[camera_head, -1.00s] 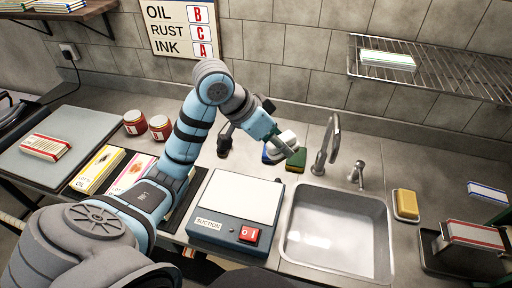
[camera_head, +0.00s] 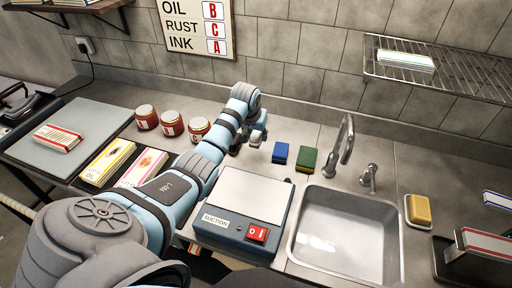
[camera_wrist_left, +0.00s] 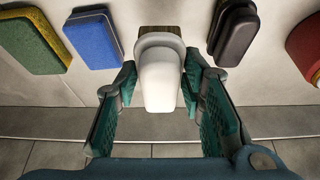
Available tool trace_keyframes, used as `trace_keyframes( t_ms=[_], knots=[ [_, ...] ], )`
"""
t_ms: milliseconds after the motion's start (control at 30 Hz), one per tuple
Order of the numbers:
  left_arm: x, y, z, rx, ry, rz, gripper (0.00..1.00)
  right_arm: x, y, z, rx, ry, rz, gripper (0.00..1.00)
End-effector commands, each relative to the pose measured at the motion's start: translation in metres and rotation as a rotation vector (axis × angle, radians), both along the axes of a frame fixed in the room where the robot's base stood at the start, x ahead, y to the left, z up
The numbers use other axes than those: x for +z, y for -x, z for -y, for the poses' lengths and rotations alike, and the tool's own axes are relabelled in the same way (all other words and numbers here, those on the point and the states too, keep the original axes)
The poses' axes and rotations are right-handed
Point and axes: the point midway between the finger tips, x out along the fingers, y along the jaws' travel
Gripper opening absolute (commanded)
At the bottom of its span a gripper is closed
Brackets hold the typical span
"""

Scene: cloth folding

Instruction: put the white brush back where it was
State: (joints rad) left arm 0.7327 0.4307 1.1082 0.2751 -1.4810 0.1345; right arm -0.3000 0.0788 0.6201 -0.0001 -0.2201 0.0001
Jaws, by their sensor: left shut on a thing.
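My left gripper (camera_head: 258,128) is shut on the white brush (camera_head: 256,138), at the back of the counter left of the blue sponge. In the left wrist view the fingers (camera_wrist_left: 158,88) close on both sides of the white brush handle (camera_wrist_left: 160,75), and a strip of brown shows at its far end. The brush is between the blue sponge (camera_wrist_left: 93,38) and a black object (camera_wrist_left: 235,32). I cannot tell whether it touches the counter. My right gripper is not in view.
The blue sponge (camera_head: 280,153) and green sponge (camera_head: 306,159) lie right of the brush, before the tap (camera_head: 346,140). Red-brown jars (camera_head: 172,123) stand to the left. The suction box (camera_head: 243,215) and sink (camera_head: 345,240) are in front.

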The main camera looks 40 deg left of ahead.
Motion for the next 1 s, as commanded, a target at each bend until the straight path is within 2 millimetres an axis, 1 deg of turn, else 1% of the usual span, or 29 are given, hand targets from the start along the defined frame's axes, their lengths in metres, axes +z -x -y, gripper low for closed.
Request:
trace_keyframes(
  t_ms=[33, 133, 300, 367, 567, 667, 700, 767, 800, 1000],
  knots=[
    [-0.009, 0.000, 0.000, 0.000, 0.000, -0.001, 0.06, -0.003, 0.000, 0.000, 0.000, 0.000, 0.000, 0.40],
    [-0.023, 0.000, 0.000, 0.000, 0.000, -0.001, 0.06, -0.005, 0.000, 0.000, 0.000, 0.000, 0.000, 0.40],
    [-0.056, 0.000, 0.000, -0.001, 0.000, -0.001, 0.06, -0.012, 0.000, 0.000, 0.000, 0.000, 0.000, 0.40],
    [-0.059, 0.000, 0.000, -0.001, -0.001, 0.001, 0.06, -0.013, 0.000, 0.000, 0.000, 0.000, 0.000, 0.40],
    [-0.058, 0.000, 0.000, -0.001, -0.001, 0.002, 0.06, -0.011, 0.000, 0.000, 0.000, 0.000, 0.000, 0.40],
    [-0.061, 0.000, 0.000, -0.001, -0.001, 0.001, 0.06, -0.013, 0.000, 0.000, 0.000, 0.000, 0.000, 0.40],
    [-0.061, 0.000, 0.000, -0.001, -0.001, 0.001, 0.39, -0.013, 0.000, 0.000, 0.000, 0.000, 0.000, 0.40],
    [-0.061, 0.000, 0.000, -0.001, -0.001, 0.001, 0.49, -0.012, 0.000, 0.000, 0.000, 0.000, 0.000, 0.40],
    [-0.061, 0.000, 0.000, -0.001, -0.001, 0.001, 0.55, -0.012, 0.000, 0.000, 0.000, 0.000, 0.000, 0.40],
    [-0.061, 0.000, 0.000, -0.001, -0.001, 0.001, 0.56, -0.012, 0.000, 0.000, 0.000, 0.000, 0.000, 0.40]
  ],
)
